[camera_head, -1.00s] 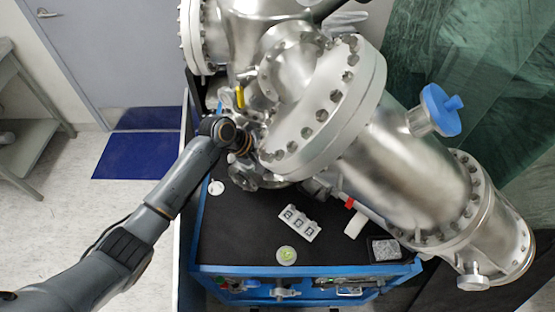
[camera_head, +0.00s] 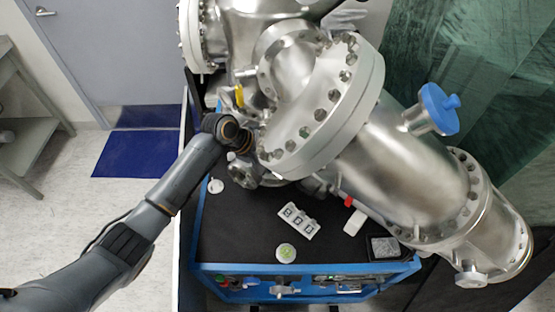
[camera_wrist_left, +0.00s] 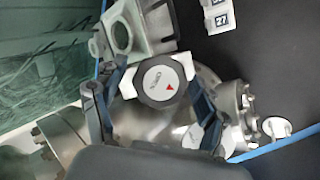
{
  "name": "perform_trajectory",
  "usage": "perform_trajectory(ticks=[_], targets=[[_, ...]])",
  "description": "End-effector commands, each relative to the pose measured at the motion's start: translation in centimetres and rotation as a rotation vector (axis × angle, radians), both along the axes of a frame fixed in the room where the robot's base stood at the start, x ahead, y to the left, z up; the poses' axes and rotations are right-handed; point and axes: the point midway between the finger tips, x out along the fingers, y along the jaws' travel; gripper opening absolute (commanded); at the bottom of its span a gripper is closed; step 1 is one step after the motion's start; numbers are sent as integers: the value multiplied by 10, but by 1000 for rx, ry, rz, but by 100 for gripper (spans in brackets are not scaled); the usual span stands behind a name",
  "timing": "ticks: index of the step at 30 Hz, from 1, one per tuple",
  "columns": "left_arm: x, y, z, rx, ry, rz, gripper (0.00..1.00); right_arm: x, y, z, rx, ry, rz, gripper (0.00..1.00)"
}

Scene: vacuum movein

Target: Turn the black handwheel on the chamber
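The black handwheel (camera_wrist_left: 165,84) shows in the left wrist view as a dark knob with a pale round face, lettering and a red arrow. The chamber (camera_head: 300,100) is shiny steel with large bolted flanges in the head view. My left gripper (camera_wrist_left: 160,78) has one finger at each side of the handwheel, with the wheel between them. Whether both fingers press on its rim is not clear. In the head view my left arm reaches to the chamber's lower left, and its wrist hides the handwheel and the fingers. My right gripper is not in view.
A blue valve knob (camera_head: 438,108) sticks out from the chamber's right. A black-topped blue cart (camera_head: 240,225) stands below it, carrying a white numbered block (camera_head: 298,221), a round green-topped container (camera_head: 286,253) and a small dark tray (camera_head: 385,248).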

Motion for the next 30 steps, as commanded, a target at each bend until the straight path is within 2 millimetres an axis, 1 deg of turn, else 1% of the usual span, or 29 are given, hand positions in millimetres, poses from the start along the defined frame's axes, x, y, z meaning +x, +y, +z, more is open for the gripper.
perform_trajectory(ticks=[8,11,18,22,25,30], targets=[[0,4,5,-1,-3,2,73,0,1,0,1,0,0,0],[-1,11,15,-1,-4,3,73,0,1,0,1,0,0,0],[-10,41,56,1,-5,1,73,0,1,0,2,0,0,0],[-15,55,76,1,-4,1,73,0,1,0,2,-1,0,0],[-17,63,86,1,-3,1,73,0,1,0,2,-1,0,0],[-20,69,95,-1,0,0,73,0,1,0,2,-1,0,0]])
